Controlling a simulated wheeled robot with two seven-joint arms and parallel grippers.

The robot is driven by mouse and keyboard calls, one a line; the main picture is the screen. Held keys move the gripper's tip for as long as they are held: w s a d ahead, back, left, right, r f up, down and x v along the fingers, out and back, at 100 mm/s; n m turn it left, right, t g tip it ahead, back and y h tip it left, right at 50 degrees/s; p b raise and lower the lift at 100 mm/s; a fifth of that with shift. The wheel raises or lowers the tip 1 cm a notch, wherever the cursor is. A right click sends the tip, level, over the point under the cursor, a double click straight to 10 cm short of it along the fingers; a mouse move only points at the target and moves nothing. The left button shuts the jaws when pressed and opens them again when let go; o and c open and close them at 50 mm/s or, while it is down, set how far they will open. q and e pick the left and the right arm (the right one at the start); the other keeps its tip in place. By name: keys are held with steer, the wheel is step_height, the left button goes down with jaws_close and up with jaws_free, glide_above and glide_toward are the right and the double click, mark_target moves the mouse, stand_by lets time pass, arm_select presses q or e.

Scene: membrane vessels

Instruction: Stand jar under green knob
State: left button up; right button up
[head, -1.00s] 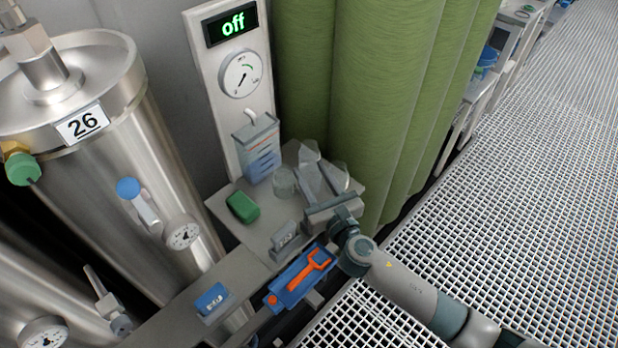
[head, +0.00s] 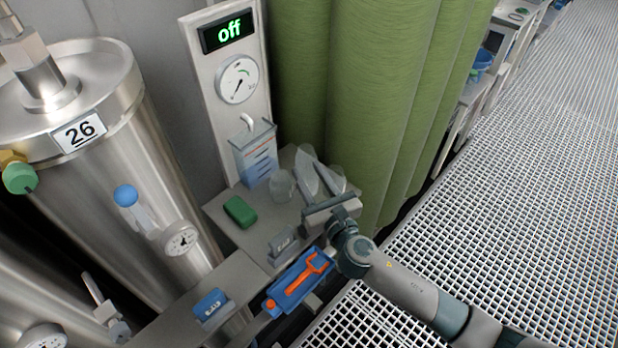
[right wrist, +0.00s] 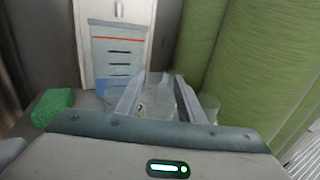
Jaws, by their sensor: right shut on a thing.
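My right gripper (head: 315,163) is over the small grey bench beside the green column. In the right wrist view its two fingers (right wrist: 158,85) are shut on a clear glass jar (right wrist: 160,102). The fingers partly hide the jar, and I cannot tell whether it touches the bench. The green knob (head: 19,178) is on a brass fitting at the left side of the steel vessel labelled 26 (head: 160,190). That vessel also has a blue knob (head: 126,195) lower down. My left gripper is out of view.
Another clear glass vessel (head: 281,185) stands left of my gripper and one (head: 338,172) to its right. A green block (head: 240,211), a blue-grey container (head: 255,155) and a blue tray with an orange tool (head: 301,280) are close by. The grated floor at right is clear.

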step_height(320, 180, up, 5)
steer(key=shift+f+p, duration=0.15)
steer(key=shift+p, duration=0.2)
step_height(320, 180, up, 3)
steer(key=shift+r, duration=0.4)
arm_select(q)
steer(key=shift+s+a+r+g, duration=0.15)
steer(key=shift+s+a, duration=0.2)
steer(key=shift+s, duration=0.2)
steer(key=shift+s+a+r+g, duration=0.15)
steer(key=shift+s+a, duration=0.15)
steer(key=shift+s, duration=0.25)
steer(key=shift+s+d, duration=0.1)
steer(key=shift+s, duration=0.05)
arm_select(e)
steer(key=shift+d, duration=0.25)
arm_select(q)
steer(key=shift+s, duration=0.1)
arm_select(e)
steer(key=s+d+r+m+h, duration=0.2)
steer(key=s+d+r+h, duration=0.1)
steer(key=d, duration=0.6)
steer(key=s+d+r+m+t+h, duration=0.1)
steer(key=s+d+r+m+h, duration=0.1)
steer(key=d, duration=0.7)
steer(key=shift+s+r+h, duration=0.9)
